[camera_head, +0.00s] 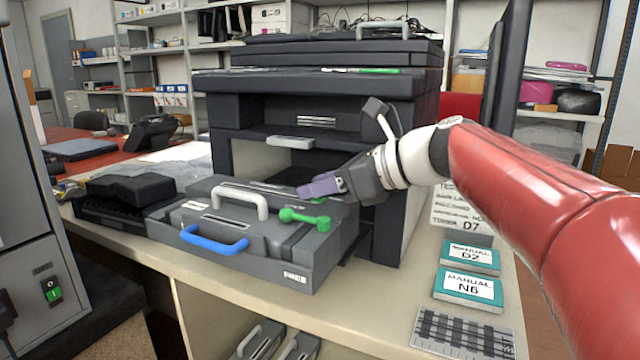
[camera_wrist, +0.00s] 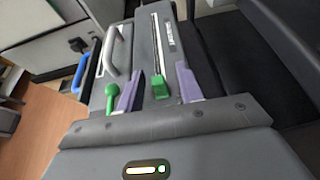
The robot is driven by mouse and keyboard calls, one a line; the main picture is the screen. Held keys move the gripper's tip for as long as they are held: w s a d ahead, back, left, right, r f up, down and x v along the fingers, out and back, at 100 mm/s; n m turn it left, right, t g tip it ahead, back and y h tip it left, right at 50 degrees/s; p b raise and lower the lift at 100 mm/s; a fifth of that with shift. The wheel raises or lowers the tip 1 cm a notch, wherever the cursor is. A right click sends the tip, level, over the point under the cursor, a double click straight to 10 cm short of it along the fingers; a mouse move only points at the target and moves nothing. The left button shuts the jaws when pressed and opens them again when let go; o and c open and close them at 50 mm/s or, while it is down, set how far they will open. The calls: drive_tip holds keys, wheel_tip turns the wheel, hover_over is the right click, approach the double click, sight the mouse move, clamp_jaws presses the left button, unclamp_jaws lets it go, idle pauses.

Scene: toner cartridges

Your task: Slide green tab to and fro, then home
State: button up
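The grey toner cartridge (camera_head: 262,268) lies on the counter in front of the printer. In the wrist view its green tab (camera_wrist: 159,87) sits at the near end of a long pale slot (camera_wrist: 156,45). My gripper (camera_head: 322,186) is over the cartridge's right part. Its purple fingers stand apart, one on each side of the green tab in the wrist view (camera_wrist: 157,78), with gaps showing. Whether they touch the tab cannot be told. A separate green knobbed lever (camera_head: 304,218) lies just outside the left finger in the wrist view (camera_wrist: 113,98).
The cartridge also has a pale handle (camera_head: 240,198) and a blue handle (camera_head: 214,240). The dark printer (camera_head: 225,140) stands close behind. Teal manual boxes (camera_head: 468,290) and a grey ribbed plate (camera_head: 462,334) lie at right. A black unit (camera_head: 125,205) sits at left.

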drive_tip(key=v, duration=0.7)
drive_tip(key=shift+d, duration=0.3)
drive_tip(key=shift+s+r, duration=0.1)
drive_tip(key=shift+r, duration=0.05)
drive_tip(key=a+g+h, duration=0.1)
drive_tip(key=a+r+n+g+h+p, duration=0.1)
drive_tip(key=a, duration=0.1)
drive_tip(key=a+r+g+h+p, duration=0.1)
drive_tip(key=a+h, duration=0.1)
drive_tip(key=shift+r+n, duration=0.1)
drive_tip(key=shift+n, duration=0.2)
drive_tip(key=shift+w+r+g+h+p, duration=0.45)
drive_tip(key=shift+r+h, duration=0.2)
drive_tip(key=shift+h, duration=0.55)
drive_tip(key=shift+w+a+f+m+h+b, duration=0.25)
drive_tip(key=shift+a+f+h, duration=0.1)
drive_tip(key=shift+f, duration=0.6)
drive_tip(key=shift+w+a+f+m+h+b, duration=0.2)
drive_tip(key=shift+w+f+h, duration=0.1)
drive_tip(key=shift+f, duration=0.6)
drive_tip(key=shift+w+a+f+m+h+b, duration=0.15)
drive_tip(key=shift+w+a+f+m+h, duration=0.15)
drive_tip(key=shift+f, duration=0.65)
